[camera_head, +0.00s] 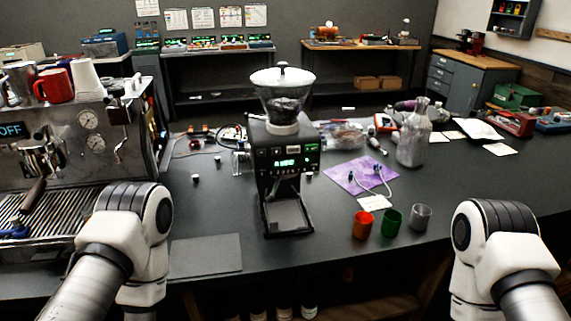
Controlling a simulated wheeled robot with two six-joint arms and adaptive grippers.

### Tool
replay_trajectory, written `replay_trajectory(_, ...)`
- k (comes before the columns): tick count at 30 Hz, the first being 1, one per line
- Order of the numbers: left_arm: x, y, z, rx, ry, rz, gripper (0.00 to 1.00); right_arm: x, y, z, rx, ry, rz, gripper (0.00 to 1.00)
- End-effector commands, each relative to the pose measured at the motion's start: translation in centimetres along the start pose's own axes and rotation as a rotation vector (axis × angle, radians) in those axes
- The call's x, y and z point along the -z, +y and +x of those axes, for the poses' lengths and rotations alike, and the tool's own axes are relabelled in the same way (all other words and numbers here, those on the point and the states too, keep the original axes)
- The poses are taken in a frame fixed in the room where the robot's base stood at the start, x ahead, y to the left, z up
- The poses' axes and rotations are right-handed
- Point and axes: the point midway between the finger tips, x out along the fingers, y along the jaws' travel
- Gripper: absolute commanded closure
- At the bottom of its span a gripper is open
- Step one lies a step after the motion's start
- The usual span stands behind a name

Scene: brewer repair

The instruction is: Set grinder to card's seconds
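The black grinder (289,203) stands upright in the middle of the counter, with a clear, white-lidded hopper (286,95) holding dark beans. Its front panel has a lit green display (284,162) and small buttons; I cannot read the display surely. A small white card (374,202) lies flat at the front edge of a purple cloth, right of the grinder. Its writing is too small to read. Only parts of my two arms show, at the lower left and lower right, both apart from the grinder. Neither gripper is in view.
An espresso machine (75,135) with cups on top stands at left, its display showing OFF. Red (362,224), green (391,221) and grey (420,216) cups stand near the front edge. A bottle (414,140) stands behind them. A dark mat (205,256) lies front left of the grinder.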

Motion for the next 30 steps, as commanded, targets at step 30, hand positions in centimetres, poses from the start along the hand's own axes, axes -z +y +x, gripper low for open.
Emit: replay_trajectory(30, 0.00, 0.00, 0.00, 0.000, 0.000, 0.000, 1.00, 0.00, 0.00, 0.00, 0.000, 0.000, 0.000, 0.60)
